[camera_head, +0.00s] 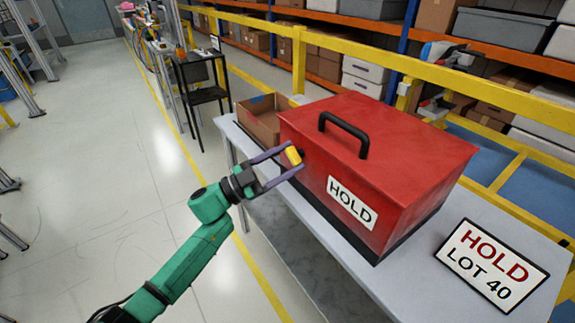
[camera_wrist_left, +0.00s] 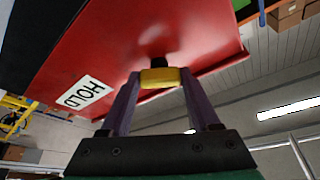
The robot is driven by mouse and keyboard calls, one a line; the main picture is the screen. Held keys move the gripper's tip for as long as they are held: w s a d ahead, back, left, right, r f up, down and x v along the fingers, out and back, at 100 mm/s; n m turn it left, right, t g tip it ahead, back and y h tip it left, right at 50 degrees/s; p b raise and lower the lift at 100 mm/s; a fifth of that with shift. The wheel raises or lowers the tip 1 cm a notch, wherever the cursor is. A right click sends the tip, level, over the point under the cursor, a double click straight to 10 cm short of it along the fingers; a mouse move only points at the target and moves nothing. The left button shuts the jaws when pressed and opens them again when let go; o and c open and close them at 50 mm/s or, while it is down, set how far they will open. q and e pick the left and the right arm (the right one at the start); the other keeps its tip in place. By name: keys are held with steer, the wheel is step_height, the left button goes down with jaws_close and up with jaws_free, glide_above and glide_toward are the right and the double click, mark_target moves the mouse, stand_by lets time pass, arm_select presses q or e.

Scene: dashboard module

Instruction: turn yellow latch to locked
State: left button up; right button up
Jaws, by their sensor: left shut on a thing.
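A red box (camera_head: 400,140) with a black top handle (camera_head: 344,134) and a white HOLD label (camera_head: 352,202) stands on the grey table. The yellow latch (camera_head: 293,156) is at the box's left end, near the top edge; in the head view it looks tilted. In the left wrist view the yellow latch (camera_wrist_left: 160,77) lies crosswise between the fingers, with a dark mount behind it against the red face. My left gripper (camera_head: 294,158), purple-fingered on a green arm, is shut on the latch. My right gripper is not in view.
A HOLD LOT 40 sign (camera_head: 490,264) lies on the grey table (camera_head: 425,270) at the right. An open cardboard box (camera_head: 262,118) is behind the red box's left end. A yellow rail (camera_head: 480,82) runs behind the table. The floor at left is mostly clear.

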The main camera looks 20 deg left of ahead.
arm_select(q)
steer(key=m+g+b, duration=0.1)
steer(key=m, duration=0.3)
steer(key=m+g+y+b, duration=0.1)
steer(key=m+g, duration=0.1)
steer(key=m, duration=0.2)
steer(key=m+g+b, duration=0.1)
steer(key=m+g, duration=0.1)
steer(key=m, duration=0.3)
steer(key=shift+a+r+b, duration=0.1)
steer(key=shift+r+b, duration=0.05)
steer(key=shift+b, duration=0.15)
steer(key=shift+m, duration=0.3)
steer(key=o, duration=1.4)
steer(key=shift+c, duration=0.2)
